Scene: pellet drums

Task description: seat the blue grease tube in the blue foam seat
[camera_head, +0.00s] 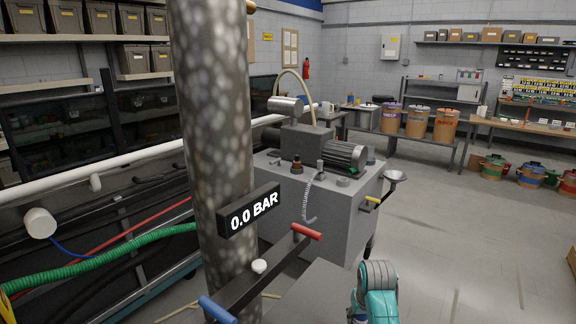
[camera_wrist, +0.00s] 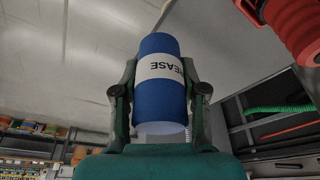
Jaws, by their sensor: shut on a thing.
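The blue grease tube (camera_wrist: 160,105) shows in the wrist view, with a white band lettered "EASE" in part. My gripper (camera_wrist: 160,67) is shut on it, one finger on each side of the tube. The tube's far end points up in the picture and nothing is seen touching it. In the head view my teal arm (camera_head: 380,300) shows at the bottom edge; the gripper and tube are not visible there. I cannot make out the blue foam seat in either view.
A mottled column (camera_head: 213,130) with a "0.0 BAR" sign (camera_head: 252,210) stands close in front. A grey pump cabinet (camera_head: 335,210) stands behind.

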